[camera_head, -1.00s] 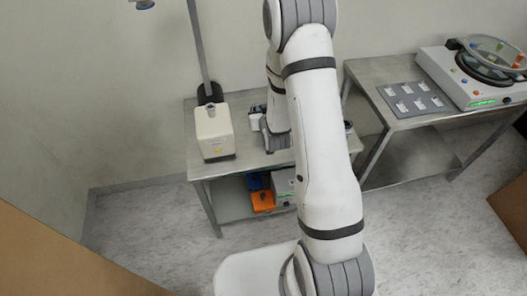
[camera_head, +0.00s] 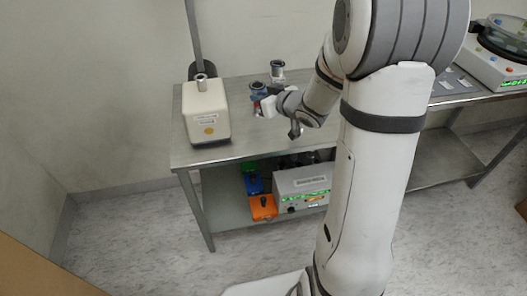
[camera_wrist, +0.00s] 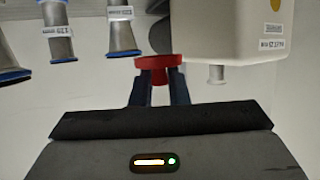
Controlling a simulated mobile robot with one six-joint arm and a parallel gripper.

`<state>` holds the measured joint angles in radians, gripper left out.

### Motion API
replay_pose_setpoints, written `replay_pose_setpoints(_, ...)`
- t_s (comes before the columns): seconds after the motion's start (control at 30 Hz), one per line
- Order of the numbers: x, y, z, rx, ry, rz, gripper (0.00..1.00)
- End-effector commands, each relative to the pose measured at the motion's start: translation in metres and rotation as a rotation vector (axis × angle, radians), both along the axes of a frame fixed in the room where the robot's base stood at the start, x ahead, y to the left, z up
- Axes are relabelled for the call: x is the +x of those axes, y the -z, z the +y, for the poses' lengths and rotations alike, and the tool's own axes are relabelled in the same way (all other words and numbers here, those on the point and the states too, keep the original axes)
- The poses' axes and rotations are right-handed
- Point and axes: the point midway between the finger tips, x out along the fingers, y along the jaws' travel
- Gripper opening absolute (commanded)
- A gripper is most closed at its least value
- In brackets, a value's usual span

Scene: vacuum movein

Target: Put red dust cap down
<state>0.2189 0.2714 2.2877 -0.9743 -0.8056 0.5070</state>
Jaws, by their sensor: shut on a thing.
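The red dust cap (camera_wrist: 158,63) is held between the two dark fingers of my gripper (camera_wrist: 160,88) in the wrist view. It is a small red disc with a narrower stem below, and the fingers are shut on the stem. In the head view my gripper (camera_head: 266,106) is over the near table, to the right of the white box, close to two metal flanged fittings.
The white box (camera_head: 207,112) with a metal port on top stands on the metal table (camera_head: 185,155). A flanged fitting (camera_head: 277,70) stands at the back. A grey instrument (camera_head: 303,187) and an orange box (camera_head: 263,208) are on the lower shelf. The front of the tabletop is clear.

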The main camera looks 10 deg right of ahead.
Motion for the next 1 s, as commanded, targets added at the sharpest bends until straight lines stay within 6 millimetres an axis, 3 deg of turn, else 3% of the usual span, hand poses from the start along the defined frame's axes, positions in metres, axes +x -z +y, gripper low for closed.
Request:
replay_pose_setpoints(0.03, -0.003, 0.013, -0.003, -0.001, -0.011, -0.006, 0.00)
replay_pose_setpoints(0.27, -0.012, 0.020, -0.007, 0.003, -0.045, -0.005, 0.00)
replay_pose_setpoints(0.53, -0.013, 0.066, -0.007, 0.004, -0.050, -0.002, 0.00)
replay_pose_setpoints(0.77, -0.013, 0.084, -0.006, 0.005, -0.051, -0.004, 0.00)
replay_pose_setpoints(1.0, -0.013, 0.116, -0.006, 0.004, -0.051, -0.003, 0.00)
